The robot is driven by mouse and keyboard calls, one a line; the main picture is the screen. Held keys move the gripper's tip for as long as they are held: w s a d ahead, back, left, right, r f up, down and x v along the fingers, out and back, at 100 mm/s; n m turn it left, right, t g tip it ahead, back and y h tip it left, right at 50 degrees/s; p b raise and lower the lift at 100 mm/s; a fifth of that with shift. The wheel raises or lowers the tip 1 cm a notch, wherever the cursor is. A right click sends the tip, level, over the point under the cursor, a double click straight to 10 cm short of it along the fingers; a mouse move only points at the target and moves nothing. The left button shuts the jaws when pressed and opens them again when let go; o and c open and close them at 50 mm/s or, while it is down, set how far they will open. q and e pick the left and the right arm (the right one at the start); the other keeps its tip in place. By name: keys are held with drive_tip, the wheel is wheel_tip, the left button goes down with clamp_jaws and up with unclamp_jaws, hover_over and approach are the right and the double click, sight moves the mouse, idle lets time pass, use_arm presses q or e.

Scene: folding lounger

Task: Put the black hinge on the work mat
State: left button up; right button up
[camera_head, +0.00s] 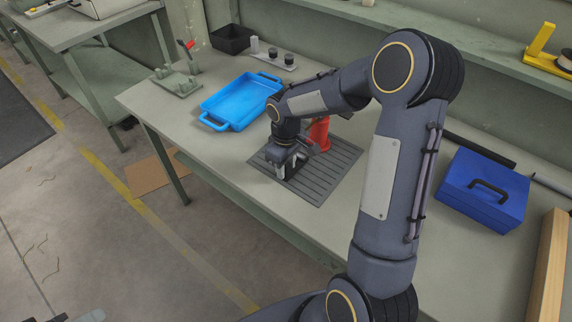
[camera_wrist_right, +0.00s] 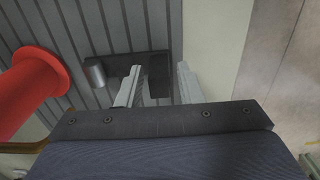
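The work mat (camera_head: 325,177) is a dark grey ribbed sheet on the bench; its ribs also show in the right wrist view (camera_wrist_right: 85,20). The black hinge (camera_wrist_right: 157,62), a dark plate with a grey metal barrel (camera_wrist_right: 95,75) at its left, lies on the mat near its edge. My right gripper (camera_wrist_right: 158,88) is low over it, fingers apart; the left finger overlaps the plate and the right finger is just past its right end. In the head view the right gripper (camera_head: 287,168) hides the hinge. A small part of what seems my left gripper (camera_head: 92,316) shows at the bottom left.
A red cylindrical object (camera_head: 319,133) stands on the mat close beside my right gripper. A blue tray (camera_head: 240,101) is to the left, a blue toolbox (camera_head: 484,190) to the right. A grey fixture (camera_head: 176,81) and a black bin (camera_head: 232,38) stand farther back.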

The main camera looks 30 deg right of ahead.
drive_tip(key=shift+o, duration=0.4)
drive_tip(key=shift+r, duration=0.15)
wheel_tip(320, 180, up, 12)
drive_tip(key=s+a+r+m+t+y, duration=0.1)
drive_tip(key=s+a+m+t+y, duration=0.1)
drive_tip(key=s, duration=0.9)
drive_tip(key=s+a+r+m+t+y, duration=0.1)
drive_tip(key=s+a+m+t, duration=0.2)
drive_tip(key=s, duration=0.8)
drive_tip(key=shift+a+r+m+t+y+p, duration=0.35)
drive_tip(key=shift+a+m, duration=0.25)
drive_tip(key=shift+a, duration=0.55)
drive_tip(key=shift+s, duration=0.1)
